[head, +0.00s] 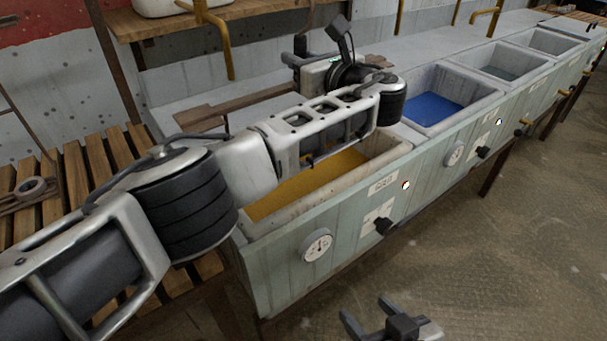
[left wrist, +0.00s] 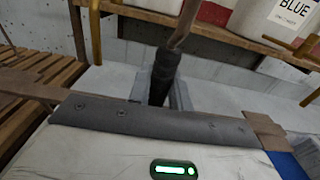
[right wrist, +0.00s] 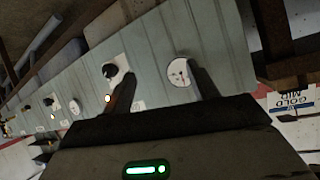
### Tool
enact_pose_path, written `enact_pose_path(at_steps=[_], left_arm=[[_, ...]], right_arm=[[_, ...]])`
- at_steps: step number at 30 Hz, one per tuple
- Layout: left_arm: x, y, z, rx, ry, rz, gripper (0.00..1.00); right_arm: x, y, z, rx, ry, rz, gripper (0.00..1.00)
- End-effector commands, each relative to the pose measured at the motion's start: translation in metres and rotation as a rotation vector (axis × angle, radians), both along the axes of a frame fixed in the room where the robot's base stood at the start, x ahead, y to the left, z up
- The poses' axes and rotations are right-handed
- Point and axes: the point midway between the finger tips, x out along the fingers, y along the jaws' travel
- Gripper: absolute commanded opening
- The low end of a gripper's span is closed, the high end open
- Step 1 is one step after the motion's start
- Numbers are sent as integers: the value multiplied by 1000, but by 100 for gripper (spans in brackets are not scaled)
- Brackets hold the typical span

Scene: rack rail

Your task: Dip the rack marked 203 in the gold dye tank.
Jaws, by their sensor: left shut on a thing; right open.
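My left gripper (head: 303,52) is above the back side of the gold tank, with my arm stretched across the tank. In the left wrist view the left gripper (left wrist: 162,88) is shut on a dark grip (left wrist: 164,72) with a bent brown rod. A brown bar (head: 232,106) runs behind my arm; I cannot tell whether it joins the grip. No number 203 is readable. The gold tank (head: 258,230) holds yellow dye (head: 300,190); my arm covers much of it. My right gripper (head: 388,318) is open and empty in front of the tanks.
The blue tank (head: 405,120) and further tanks (head: 500,60) follow to the right. A slatted wooden bench (head: 100,160) stands at the left. The floor at right is clear.

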Motion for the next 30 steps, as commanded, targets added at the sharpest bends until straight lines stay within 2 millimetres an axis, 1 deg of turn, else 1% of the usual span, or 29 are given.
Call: enact_pose_path(at_steps=[5,8,13,19,26,30], left_arm=[[0,0,3,1,-5,-1,0],[0,-1,9,1,-5,-1,0],[-1,-1,33,1,-6,-2,0],[-2,-2,59,1,-5,-1,0],[-3,-3,89,0,-4,-1,0],[-4,-3,107,0,-5,-2,0]], right_arm=[[0,0,0,0,0,0,59],[0,0,6,1,0,0,59],[-1,0,23,6,15,-1,59],[-4,-1,27,-1,51,-8,59],[0,-6,41,-41,54,-8,59],[-1,-8,46,-72,67,-3,59]])
